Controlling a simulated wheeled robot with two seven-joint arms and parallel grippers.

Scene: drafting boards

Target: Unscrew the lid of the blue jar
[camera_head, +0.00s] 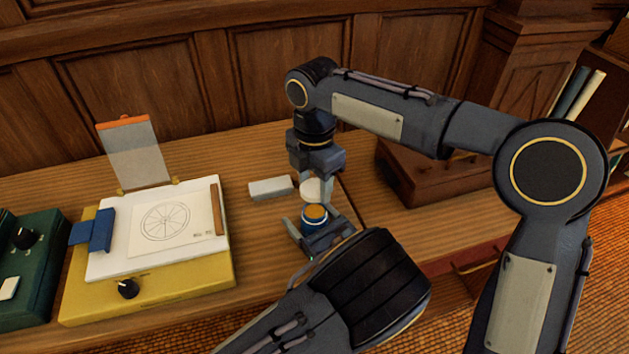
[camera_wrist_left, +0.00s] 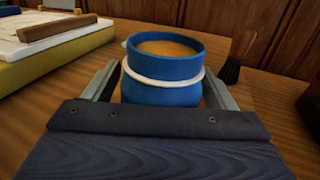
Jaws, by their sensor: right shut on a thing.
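The blue jar (camera_head: 314,224) stands upright on the wooden bench, uncovered, with orange contents showing at its top. In the left wrist view the jar (camera_wrist_left: 163,68) has a white ring around its neck. My left gripper (camera_head: 318,232) is low at the jar, with one finger along each side of it, shut on its body. My right gripper (camera_head: 316,172) points down above the jar and is shut on the white round lid (camera_head: 315,190). The lid is held above the jar with a gap between them. The far ends of the left fingers are partly hidden by the jar.
A pale grey block (camera_head: 270,188) lies left of the lid. A yellow drafting board (camera_head: 190,285) with a wheel drawing stands further left, beside a green box (camera_head: 40,255). A brown case (camera_head: 430,190) is behind at the right, under my right arm. Wooden panelling closes the back.

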